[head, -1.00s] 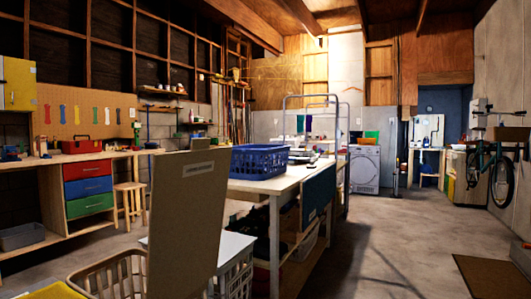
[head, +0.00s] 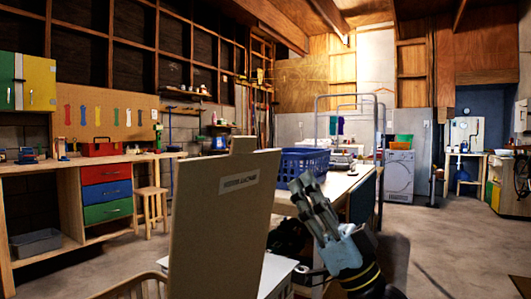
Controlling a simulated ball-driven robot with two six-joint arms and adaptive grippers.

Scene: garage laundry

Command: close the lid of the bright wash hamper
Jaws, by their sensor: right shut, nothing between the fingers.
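A tall beige panel (head: 215,235), which looks like a raised hamper lid, stands upright in the near middle. It has a small label (head: 239,184) whose words I cannot read for certain. My left gripper is not in view.
A white-topped bin (head: 275,275) is partly hidden behind the panel. A beige basket rim (head: 135,285) shows at bottom left. A worktable (head: 340,190) with a blue crate (head: 302,162) stands behind my right gripper. Open floor (head: 440,235) lies to the right.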

